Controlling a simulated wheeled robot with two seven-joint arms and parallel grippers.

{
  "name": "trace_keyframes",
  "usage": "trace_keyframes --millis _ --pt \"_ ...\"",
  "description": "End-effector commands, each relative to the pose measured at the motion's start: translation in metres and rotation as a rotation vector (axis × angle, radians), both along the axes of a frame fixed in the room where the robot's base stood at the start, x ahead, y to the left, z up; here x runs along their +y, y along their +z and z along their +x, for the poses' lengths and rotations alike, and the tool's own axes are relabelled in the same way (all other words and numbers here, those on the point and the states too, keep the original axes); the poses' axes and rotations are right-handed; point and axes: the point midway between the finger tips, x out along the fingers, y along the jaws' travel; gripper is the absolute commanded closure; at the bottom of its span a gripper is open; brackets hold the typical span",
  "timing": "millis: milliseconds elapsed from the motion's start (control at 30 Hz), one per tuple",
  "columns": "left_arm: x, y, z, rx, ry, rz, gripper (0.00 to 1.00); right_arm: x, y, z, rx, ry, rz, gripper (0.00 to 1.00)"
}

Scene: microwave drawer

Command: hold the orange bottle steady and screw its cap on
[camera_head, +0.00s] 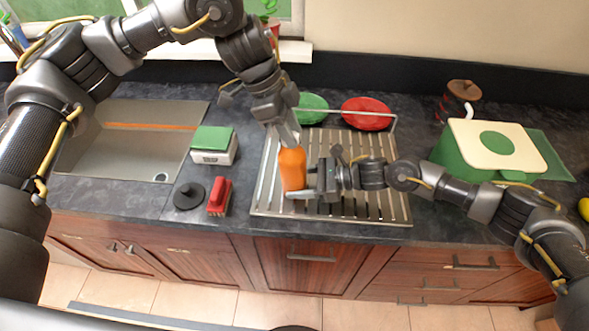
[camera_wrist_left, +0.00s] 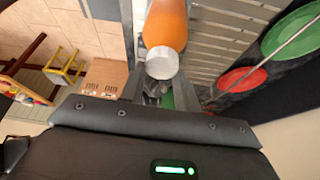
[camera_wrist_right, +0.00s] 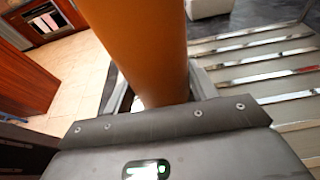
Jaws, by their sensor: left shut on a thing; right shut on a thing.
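The orange bottle (camera_head: 292,170) stands upright, or nearly so, at the left side of the slatted drying rack. My right gripper (camera_head: 300,183) comes in from the right and is shut around its body; the right wrist view shows the orange body (camera_wrist_right: 140,45) between the fingers. My left gripper (camera_head: 290,140) reaches down from above and is shut on the pale cap. In the left wrist view the cap (camera_wrist_left: 162,63) sits in line with the bottle top, between the fingers. Whether its thread is engaged cannot be told.
The metal drying rack (camera_head: 375,208) holds a green plate (camera_head: 313,107) and a red plate (camera_head: 366,113) at its back. A sink (camera_head: 115,150), a green-lidded box (camera_head: 213,145) and a red brush (camera_head: 219,196) are left. A green-and-cream box (camera_head: 490,150) stands right.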

Motion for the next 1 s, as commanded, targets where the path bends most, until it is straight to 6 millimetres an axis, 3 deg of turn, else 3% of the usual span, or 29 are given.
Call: trace_keyframes --millis 133,433,700,1000 --pt "-0.0006 -0.0004 -0.0008 0.005 -0.147 0.002 0.96 -0.0005 0.0006 0.0017 -0.002 -0.004 0.000 0.84" --pt "0.0000 -0.0002 -0.0006 0.003 -0.253 0.003 0.96 -0.0006 0.0006 0.0017 -0.002 -0.004 0.000 0.84" --pt "0.0001 -0.0004 -0.0004 0.004 -0.547 0.004 0.96 -0.0007 0.0006 0.0017 -0.002 -0.004 0.000 0.84" --pt "0.0009 -0.0007 -0.0005 0.003 -0.593 0.002 0.97 -0.0007 0.0006 0.0015 -0.003 -0.003 0.001 0.84"
